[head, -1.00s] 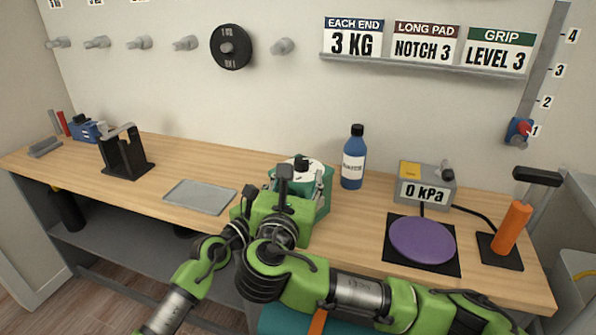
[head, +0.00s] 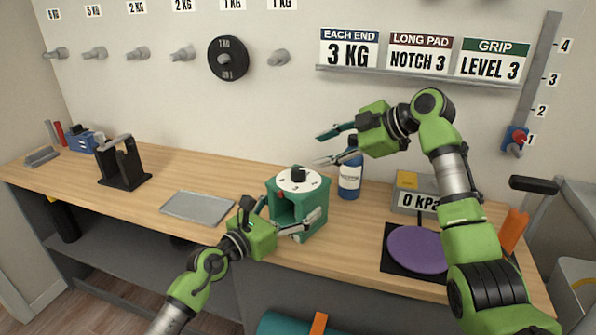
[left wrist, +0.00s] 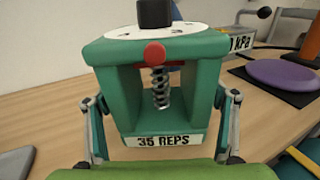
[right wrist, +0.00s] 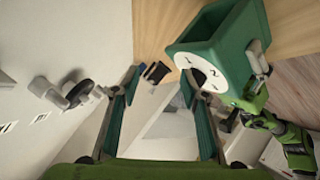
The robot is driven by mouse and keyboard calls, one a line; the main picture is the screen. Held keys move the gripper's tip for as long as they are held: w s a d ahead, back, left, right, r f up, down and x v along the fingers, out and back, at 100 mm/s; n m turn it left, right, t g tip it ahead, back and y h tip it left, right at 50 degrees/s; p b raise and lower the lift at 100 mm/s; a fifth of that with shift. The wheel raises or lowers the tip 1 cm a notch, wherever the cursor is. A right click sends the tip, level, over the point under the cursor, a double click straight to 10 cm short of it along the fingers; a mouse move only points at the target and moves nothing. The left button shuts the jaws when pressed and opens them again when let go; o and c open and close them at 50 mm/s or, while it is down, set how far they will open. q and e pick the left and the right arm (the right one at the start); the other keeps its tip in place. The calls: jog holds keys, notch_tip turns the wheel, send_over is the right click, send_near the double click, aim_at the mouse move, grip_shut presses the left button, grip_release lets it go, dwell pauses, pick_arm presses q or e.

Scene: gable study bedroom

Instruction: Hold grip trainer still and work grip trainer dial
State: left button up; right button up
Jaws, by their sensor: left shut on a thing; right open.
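The grip trainer (head: 318,208) is a green open-fronted block on the bench, with a white dial plate and black knob (head: 298,174) on top. In the left wrist view its body (left wrist: 118,90) shows a red button (left wrist: 155,54), a spring and a "35 REPS" label. My left gripper (head: 287,222) is shut on the trainer, one finger on each side. My right gripper (head: 326,147) is open and empty, above and to the right of the knob, apart from it. The trainer also shows in the right wrist view (right wrist: 215,28), beside the open fingers.
A blue bottle (head: 350,177) stands close behind the trainer, near my right gripper. A grey tray (head: 197,208) lies to the left. A purple pad (head: 417,250), a 0 kPa gauge box (head: 408,201) and an orange-handled device (head: 513,230) are to the right. A sign reads GRIP LEVEL 3 (head: 492,62).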

jog(key=s+g+y, duration=0.1)
jog(key=y, duration=0.1)
jog(key=s+m+y, duration=0.1)
jog(key=shift+a+r+m+g+y, duration=0.2)
jog(key=shift+m+g+y, duration=0.1)
jog(key=shift+g+y, duration=0.1)
jog(key=s+r+y, duration=0.1)
jog(key=s+r+m+g+y, duration=0.1)
jog(key=y, duration=0.1)
jog(key=shift+d+r+y, duration=0.25)
jog(key=shift+d+y, duration=0.05)
jog(key=shift+d, duration=0.1)
send_near(298, 169)
jog(key=x, duration=0.2)
jog(key=shift+m+g+y, duration=0.3)
jog(key=shift+y, duration=0.1)
jog(key=a, duration=0.4)
jog(key=w+a+f, duration=0.1)
jog(key=a, duration=0.1)
jog(key=shift+a, duration=0.1)
jog(key=shift+w+a, duration=0.2)
jog(key=shift+a, duration=0.6)
jog(key=c, duration=1.2)
